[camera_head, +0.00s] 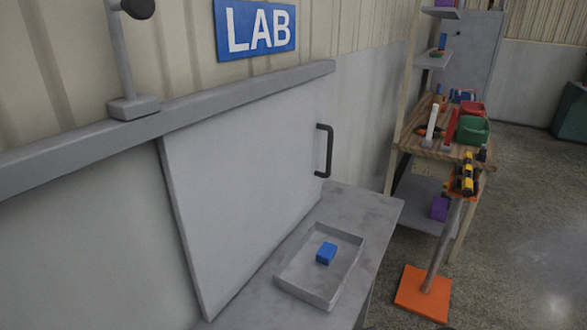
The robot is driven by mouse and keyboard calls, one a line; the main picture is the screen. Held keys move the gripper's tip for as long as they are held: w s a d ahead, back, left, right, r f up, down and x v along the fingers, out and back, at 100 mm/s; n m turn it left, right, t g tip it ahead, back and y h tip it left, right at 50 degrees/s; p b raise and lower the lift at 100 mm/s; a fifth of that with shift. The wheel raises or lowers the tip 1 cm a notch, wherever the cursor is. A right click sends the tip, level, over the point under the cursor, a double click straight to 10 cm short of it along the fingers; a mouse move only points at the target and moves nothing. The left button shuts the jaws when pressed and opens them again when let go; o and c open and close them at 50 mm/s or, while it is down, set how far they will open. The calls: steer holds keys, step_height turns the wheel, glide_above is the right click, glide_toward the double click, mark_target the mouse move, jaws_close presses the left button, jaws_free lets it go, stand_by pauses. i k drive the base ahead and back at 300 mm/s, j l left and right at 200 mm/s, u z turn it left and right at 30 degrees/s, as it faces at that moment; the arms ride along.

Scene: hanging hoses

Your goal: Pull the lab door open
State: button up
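The lab door (240,180) is a flat, light grey panel below a blue LAB sign (256,28). Its top edge meets a long grey rail (230,92) on the wall. A black, upright, D-shaped handle (327,151) is fixed near the door's right edge, and nothing touches it. Whether the door is fully shut or slightly ajar cannot be told. My gripper is not in view.
A grey counter (375,205) bearing a shallow tray (290,283) with a blue block (326,253) stands close before the door. Right are a cluttered wooden bench (400,140) and an orange-based stand (424,293). Floor (530,220) farther right is clear.

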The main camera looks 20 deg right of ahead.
mark_target(240, 179)
steer(key=i+l+u, duration=0.2)
steer(key=l+u, duration=0.25)
steer(key=i+l+u, duration=0.1)
steer(key=l+u, duration=0.85)
